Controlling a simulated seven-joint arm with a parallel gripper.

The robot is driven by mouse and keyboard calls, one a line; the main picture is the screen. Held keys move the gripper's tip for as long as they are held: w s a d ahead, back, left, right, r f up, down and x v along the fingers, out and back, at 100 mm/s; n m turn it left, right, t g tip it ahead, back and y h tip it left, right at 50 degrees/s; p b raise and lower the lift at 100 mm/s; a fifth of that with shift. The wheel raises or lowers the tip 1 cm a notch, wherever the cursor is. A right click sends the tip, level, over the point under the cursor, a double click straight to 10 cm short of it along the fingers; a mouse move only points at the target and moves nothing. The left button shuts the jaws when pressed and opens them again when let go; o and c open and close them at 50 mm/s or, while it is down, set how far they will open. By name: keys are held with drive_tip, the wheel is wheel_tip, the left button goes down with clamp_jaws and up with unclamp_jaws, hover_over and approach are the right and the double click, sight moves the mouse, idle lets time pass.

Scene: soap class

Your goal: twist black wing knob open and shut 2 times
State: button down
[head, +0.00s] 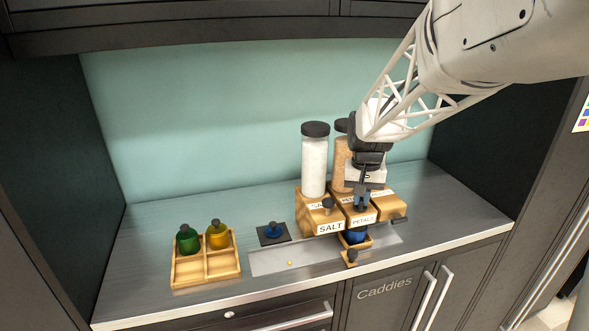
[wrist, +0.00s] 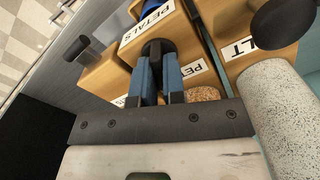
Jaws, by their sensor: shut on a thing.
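The petals dispenser is a wooden block with a "PETALS" label (head: 364,218), the middle one of a row on the counter. My gripper (head: 361,203) is in front of it, pointing down, its blue fingers shut on the black wing knob (wrist: 158,46). In the wrist view the knob's rounded dark top shows between and beyond the fingertips. The fingers hide most of the knob, so its turn angle is hard to tell. A blue jar (head: 356,237) stands in a wooden holder below the petals block; its edge shows in the wrist view (wrist: 153,4).
The salt block (head: 330,228) with its black knob (head: 327,203) and tall white jar (head: 314,165) stands close on the left. Another block (head: 382,200) is on the right. A wooden tray (head: 190,278) holds green and yellow jars. A blue-topped item (head: 273,230) sits on a dark pad.

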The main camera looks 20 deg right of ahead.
drive_tip(key=n, duration=1.2)
drive_tip(key=shift+a, duration=0.1)
idle(0.4)
drive_tip(key=c, duration=1.2)
unclamp_jaws()
drive_tip(key=shift+r, duration=0.1)
drive_tip(key=shift+r, duration=3.8)
